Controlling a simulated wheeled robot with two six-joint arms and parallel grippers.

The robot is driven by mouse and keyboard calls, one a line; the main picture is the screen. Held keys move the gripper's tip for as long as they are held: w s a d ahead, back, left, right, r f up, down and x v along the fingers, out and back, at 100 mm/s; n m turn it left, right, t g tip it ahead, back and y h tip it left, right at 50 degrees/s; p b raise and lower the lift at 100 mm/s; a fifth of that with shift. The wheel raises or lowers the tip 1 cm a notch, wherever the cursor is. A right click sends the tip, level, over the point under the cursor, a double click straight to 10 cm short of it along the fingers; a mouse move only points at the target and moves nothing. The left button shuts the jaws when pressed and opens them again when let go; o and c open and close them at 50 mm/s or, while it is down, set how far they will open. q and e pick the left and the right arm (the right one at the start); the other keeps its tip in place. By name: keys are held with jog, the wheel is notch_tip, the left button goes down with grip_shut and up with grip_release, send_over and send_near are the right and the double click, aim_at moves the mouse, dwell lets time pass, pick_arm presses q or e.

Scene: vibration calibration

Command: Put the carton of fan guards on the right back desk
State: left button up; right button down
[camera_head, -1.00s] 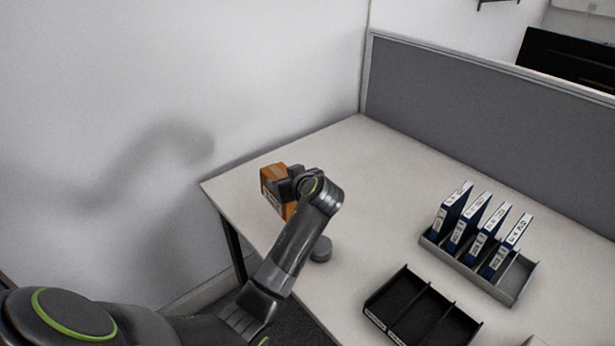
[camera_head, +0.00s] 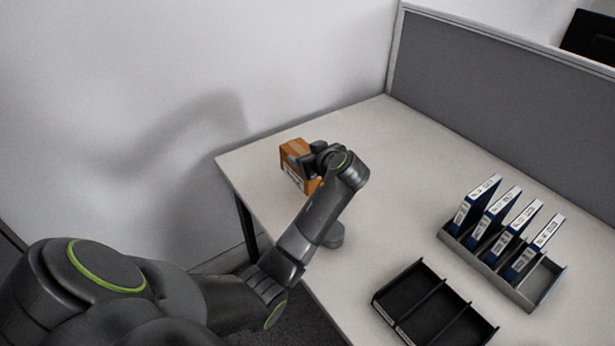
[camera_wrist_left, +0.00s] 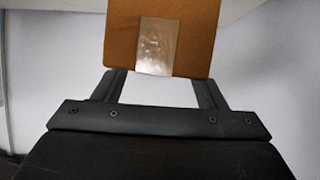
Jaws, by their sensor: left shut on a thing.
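The carton (camera_head: 295,155) is a small brown box with a white label on its side. It is near the left end of the desk (camera_head: 395,190) in the head view, and I cannot tell whether it touches the desktop. My left gripper (camera_head: 306,163) is shut on the carton from its right side, and the arm hides part of the box. In the left wrist view the carton (camera_wrist_left: 195,40) is at the top, with a strip of clear tape, and the gripper fingers (camera_wrist_left: 160,88) reach up to it. My right gripper is not in view.
A grey rack (camera_head: 530,297) holds several blue binders at the right of the desk. A black divided tray (camera_head: 380,298) is at the front edge. A small grey round object (camera_head: 334,237) stands below my left forearm. A grey partition (camera_head: 490,95) closes the back. The desk's middle is clear.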

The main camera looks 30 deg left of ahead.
pick_arm(q)
jog(key=shift+f, duration=2.6)
jog(key=shift+f, duration=0.1)
jog(key=o, duration=1.2)
jog(key=shift+f, duration=0.1)
jog(key=o, duration=0.5)
